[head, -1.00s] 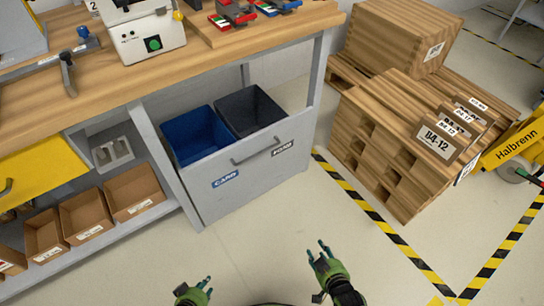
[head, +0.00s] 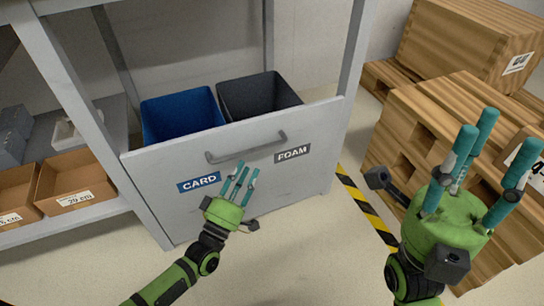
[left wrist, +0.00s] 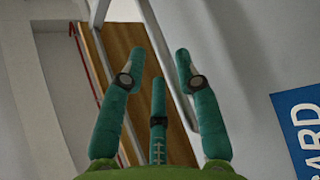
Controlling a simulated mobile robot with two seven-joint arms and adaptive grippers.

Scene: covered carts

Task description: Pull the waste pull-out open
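The waste pull-out has a grey front panel (head: 300,185) that looks about level with the bench legs. It carries a bar handle (head: 246,150), a blue CARD label (head: 198,183) and a dark FOAM label (head: 292,154). A blue bin (head: 182,112) and a dark grey bin (head: 258,95) show behind the panel. My left gripper (head: 243,178) is open and empty, its fingers pointing up just below the handle in the head view, not closed around it. In the left wrist view, its fingers (left wrist: 158,75) are spread beside a grey bar. My right gripper (head: 480,145) is open and empty at the right.
Wooden crates and pallets (head: 435,110) stand to the right, behind my right gripper. Cardboard boxes (head: 75,180) sit on a low shelf at the left. A grey bench leg (head: 75,100) borders the panel. Floor in front of the panel is clear.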

